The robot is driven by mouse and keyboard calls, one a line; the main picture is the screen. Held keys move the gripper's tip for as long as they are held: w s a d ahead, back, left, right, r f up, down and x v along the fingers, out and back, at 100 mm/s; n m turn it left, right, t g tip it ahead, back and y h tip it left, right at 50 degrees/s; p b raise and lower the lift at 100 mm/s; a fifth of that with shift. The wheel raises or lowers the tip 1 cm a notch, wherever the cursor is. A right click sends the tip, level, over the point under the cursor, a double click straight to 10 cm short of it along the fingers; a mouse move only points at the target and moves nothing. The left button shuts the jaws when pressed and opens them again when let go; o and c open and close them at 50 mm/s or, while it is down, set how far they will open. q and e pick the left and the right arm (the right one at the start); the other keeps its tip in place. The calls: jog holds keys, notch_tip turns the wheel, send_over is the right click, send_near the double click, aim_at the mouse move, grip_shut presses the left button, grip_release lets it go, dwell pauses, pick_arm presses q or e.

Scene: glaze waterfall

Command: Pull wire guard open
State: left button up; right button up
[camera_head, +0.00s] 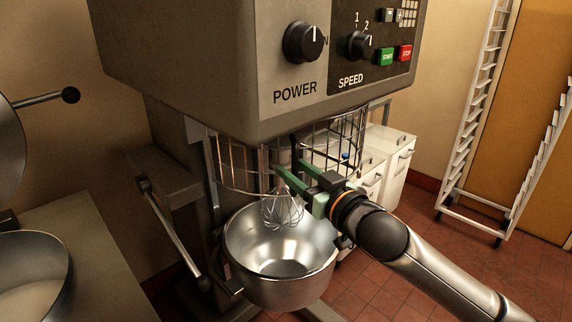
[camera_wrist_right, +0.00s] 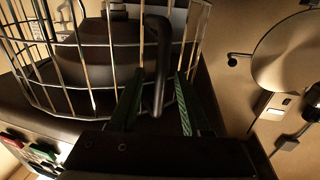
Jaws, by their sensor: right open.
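The wire guard (camera_head: 232,168) hangs under the mixer head (camera_head: 200,70), above the steel bowl (camera_head: 262,250), with the whisk (camera_head: 282,208) below it. My right gripper (camera_head: 288,172) reaches in from the lower right, its green fingers at the front of the guard. In the right wrist view the guard's wires (camera_wrist_right: 95,75) fill the upper left. There a dark, looped handle (camera_wrist_right: 158,60) stands between the two open fingers of my right gripper (camera_wrist_right: 156,100). Whether either finger touches it I cannot tell. My left gripper is not in view.
A dark-knobbed lever (camera_head: 170,230) stands left of the bowl. A worktop (camera_head: 95,240) with a metal bowl (camera_head: 35,270) is at the left. White drawers (camera_head: 398,165) and a rack (camera_head: 470,140) stand behind at the right; the tiled floor there is open.

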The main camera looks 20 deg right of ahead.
jog(key=shift+w, duration=0.25)
grip_shut()
dwell(0.3)
dwell(1.0)
